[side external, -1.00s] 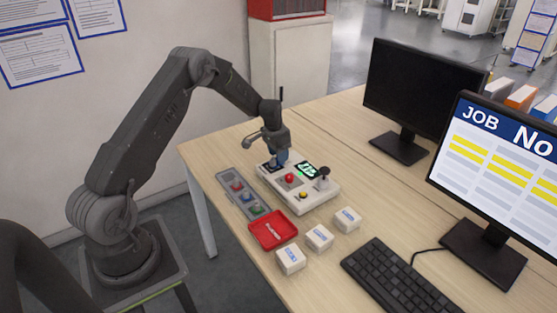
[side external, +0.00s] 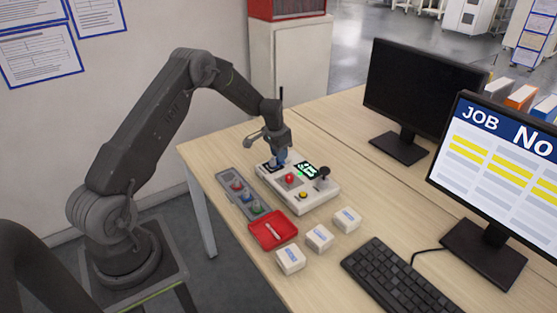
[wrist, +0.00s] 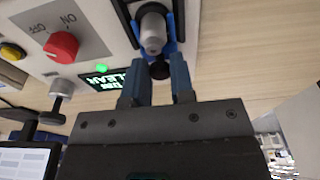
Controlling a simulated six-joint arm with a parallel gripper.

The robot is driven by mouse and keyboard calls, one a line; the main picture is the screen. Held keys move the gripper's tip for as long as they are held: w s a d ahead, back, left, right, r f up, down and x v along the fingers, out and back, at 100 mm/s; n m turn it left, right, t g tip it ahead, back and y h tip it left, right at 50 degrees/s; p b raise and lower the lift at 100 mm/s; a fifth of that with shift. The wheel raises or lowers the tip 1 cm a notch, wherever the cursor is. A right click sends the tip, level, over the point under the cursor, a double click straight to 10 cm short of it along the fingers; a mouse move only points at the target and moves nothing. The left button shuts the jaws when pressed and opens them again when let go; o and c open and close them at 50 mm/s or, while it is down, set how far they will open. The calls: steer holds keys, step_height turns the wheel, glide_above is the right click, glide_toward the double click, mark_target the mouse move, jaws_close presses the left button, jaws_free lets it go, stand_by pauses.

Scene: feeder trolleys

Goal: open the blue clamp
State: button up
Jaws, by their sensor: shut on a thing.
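The blue clamp (wrist: 172,46) is at the top of the wrist view, with a grey cylinder in its blue frame and a black knob (wrist: 160,70) at its near end. It sits at the far left end of the white control box (side external: 318,202). My gripper (wrist: 158,80) has its blue fingers on either side of the black knob and is shut on it. In the side external view my gripper (side external: 280,158) reaches down onto the clamp end of the box and hides most of the clamp.
The box carries a red knob (wrist: 61,46), a lit green lamp (wrist: 102,68), a display with green letters (wrist: 105,80) and a black-topped post (side external: 323,172).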

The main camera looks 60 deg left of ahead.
steer(key=shift+w, duration=1.55)
steer(key=o, duration=0.7)
steer(key=shift+s+r, duration=0.35)
steer(key=shift+r, duration=0.8)
steer(key=shift+s+r, duration=0.35)
steer(key=shift+r, duration=0.85)
steer(key=shift+s+r, duration=0.35)
steer(key=shift+r, duration=0.8)
